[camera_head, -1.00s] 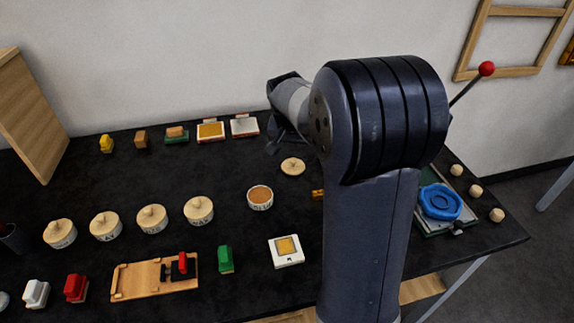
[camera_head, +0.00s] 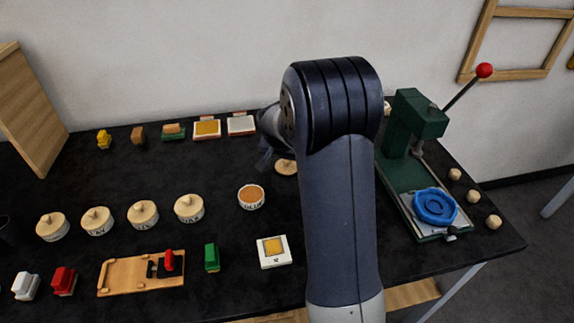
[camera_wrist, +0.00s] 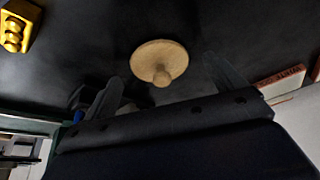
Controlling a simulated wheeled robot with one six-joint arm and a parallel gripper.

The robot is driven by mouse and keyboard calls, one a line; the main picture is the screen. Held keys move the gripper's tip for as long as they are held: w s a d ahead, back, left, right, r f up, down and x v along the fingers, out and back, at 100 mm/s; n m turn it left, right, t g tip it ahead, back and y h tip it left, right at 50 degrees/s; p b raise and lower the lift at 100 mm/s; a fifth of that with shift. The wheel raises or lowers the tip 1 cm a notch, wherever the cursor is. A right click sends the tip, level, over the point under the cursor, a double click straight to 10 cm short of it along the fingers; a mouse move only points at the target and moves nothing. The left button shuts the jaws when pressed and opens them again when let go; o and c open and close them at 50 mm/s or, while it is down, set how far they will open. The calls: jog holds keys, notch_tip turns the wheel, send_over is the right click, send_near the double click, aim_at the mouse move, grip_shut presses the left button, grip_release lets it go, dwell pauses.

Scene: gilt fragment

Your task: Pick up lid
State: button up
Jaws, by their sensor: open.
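A round pale wooden lid (camera_head: 286,168) with a small knob lies loose on the black table, partly hidden by my arm in the head view. In the wrist view the lid (camera_wrist: 150,55) is whole, knob towards the camera. My gripper (camera_wrist: 166,88) is open, with one finger on each side of the lid's knob in the picture. The fingers do not appear to touch the lid. In the head view my gripper (camera_head: 266,160) is dark and mostly hidden behind my arm, close to the lid. An open pot (camera_head: 251,196) with orange-brown contents stands nearer the front.
Several lidded pots (camera_head: 143,214) stand in a row on the left. A green press (camera_head: 415,125) with a red-knobbed lever and a blue ring (camera_head: 435,207) is on the right. A yellow block (camera_wrist: 14,33) shows in the wrist view. Small pads (camera_head: 207,128) lie along the back.

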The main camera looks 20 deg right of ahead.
jog(key=shift+x, duration=0.75)
